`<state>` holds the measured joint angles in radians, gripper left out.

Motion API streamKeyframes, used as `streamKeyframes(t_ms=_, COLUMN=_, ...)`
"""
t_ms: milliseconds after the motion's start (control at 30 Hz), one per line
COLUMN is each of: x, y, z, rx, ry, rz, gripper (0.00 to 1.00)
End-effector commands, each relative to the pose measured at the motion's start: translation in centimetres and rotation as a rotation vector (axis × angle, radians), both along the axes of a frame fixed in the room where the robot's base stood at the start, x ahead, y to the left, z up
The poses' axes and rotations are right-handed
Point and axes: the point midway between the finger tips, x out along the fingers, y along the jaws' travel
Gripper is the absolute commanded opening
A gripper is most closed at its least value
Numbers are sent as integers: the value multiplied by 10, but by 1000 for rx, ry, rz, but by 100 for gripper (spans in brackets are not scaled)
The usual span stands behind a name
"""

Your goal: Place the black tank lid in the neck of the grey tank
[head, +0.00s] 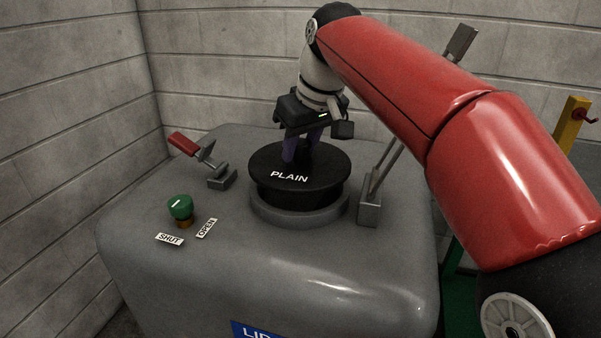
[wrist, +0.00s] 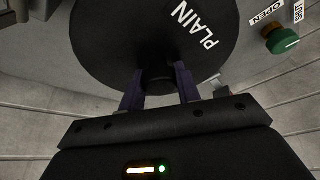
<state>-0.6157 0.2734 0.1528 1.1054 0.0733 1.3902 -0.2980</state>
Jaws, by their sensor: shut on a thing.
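The black tank lid (head: 270,175), marked PLAIN, is at the neck (head: 285,213) of the grey tank (head: 330,265) in the head view. Its wide top stands above the grey neck ring, with its narrower black body below. I cannot tell whether it is fully seated. My gripper (head: 302,150) is above the lid and shut on its central knob. In the wrist view the lid (wrist: 130,45) fills the upper middle, and the fingers of my gripper (wrist: 159,88) stand on both sides of the dark knob (wrist: 158,75).
A red-handled clamp (head: 200,158) stands left of the neck. A grey upright lever (head: 385,165) stands close on its right. A green knob (head: 180,207) with SHUT and OPEN labels is at front left. Block walls (head: 60,120) close in behind and left. A yellow post (head: 570,125) is at right.

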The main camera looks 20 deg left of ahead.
Motion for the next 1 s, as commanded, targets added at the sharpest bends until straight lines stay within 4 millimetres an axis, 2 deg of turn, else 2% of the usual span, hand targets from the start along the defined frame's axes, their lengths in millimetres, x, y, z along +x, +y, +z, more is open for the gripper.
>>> streamKeyframes(t_ms=200, x=0, y=0, z=-30, rx=0, ry=0, rz=-1, gripper=0)
streamKeyframes(t_ms=300, x=0, y=0, z=-38, rx=1, ry=-1, rz=-1, gripper=0)
streamKeyframes(t_ms=667, x=0, y=0, z=-41, rx=0, ry=-1, rz=0, gripper=0)
streamKeyframes(t_ms=700, x=0, y=0, z=-42, rx=0, ry=0, rz=-1, gripper=34)
streamKeyframes(t_ms=867, x=0, y=0, z=-41, rx=0, ry=0, rz=0, gripper=54)
streamKeyframes(t_ms=1000, x=0, y=0, z=-41, rx=0, ry=0, rz=-1, gripper=54)
